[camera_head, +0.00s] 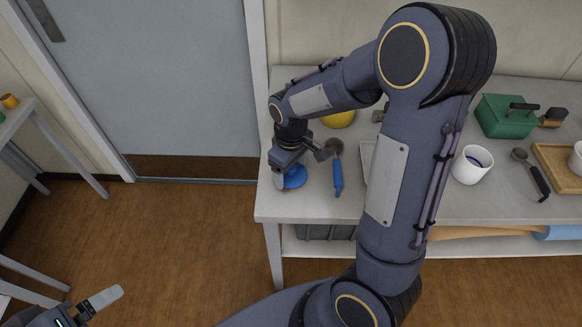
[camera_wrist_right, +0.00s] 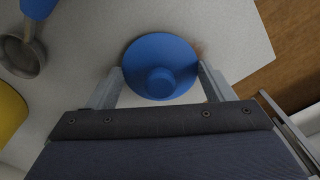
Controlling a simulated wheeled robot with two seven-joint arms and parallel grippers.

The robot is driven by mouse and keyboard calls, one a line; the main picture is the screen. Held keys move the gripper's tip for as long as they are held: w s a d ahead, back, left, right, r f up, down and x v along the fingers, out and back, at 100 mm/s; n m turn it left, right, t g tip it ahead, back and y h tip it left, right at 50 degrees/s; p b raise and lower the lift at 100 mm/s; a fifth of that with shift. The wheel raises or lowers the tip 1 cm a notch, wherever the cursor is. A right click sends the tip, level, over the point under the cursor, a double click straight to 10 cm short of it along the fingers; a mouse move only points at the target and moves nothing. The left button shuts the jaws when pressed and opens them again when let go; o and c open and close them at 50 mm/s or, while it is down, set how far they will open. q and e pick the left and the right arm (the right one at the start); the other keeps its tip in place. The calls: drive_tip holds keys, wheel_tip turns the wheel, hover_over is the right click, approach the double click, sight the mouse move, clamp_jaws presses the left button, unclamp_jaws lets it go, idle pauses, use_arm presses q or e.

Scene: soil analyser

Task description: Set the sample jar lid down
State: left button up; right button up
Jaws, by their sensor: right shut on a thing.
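The round blue lid (camera_head: 294,177) with a knob on top is at the left end of the grey table. In the right wrist view, the lid (camera_wrist_right: 160,52) sits between the two fingers. My right gripper (camera_head: 287,176) is shut on the lid, and its fingers (camera_wrist_right: 160,82) show on both sides of it. The lid is over or on the tabletop near its front left corner; I cannot tell whether it touches. My left gripper (camera_head: 103,298) is at the bottom left, away from the table; whether it is open is unclear.
A blue-handled scoop (camera_head: 337,172) lies right of the lid, with a yellow object (camera_head: 338,119) behind. A white cup (camera_head: 472,165), green box (camera_head: 505,117), dark spoon (camera_head: 531,173) and wooden tray (camera_head: 556,166) stand farther right. My right arm hides the table's middle.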

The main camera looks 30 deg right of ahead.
drive_tip(key=shift+f, duration=0.15)
drive_tip(key=o, duration=1.1)
wheel_tip(320, 180, up, 12)
drive_tip(key=s+a+m+t+y, duration=0.1)
drive_tip(key=s+m+t, duration=0.1)
drive_tip(key=s, duration=0.3)
drive_tip(key=s+a+r+m+t+y, duration=0.1)
drive_tip(key=s+m, duration=0.1)
drive_tip(key=s, duration=0.4)
drive_tip(key=s+a+m+t+y, duration=0.1)
drive_tip(key=s+a+m+t, duration=0.1)
drive_tip(key=s, duration=0.4)
drive_tip(key=shift+a+r+t+y+p, duration=0.1)
drive_tip(key=shift+r+t+y+p, duration=0.2)
drive_tip(key=shift+r+y+p, duration=0.1)
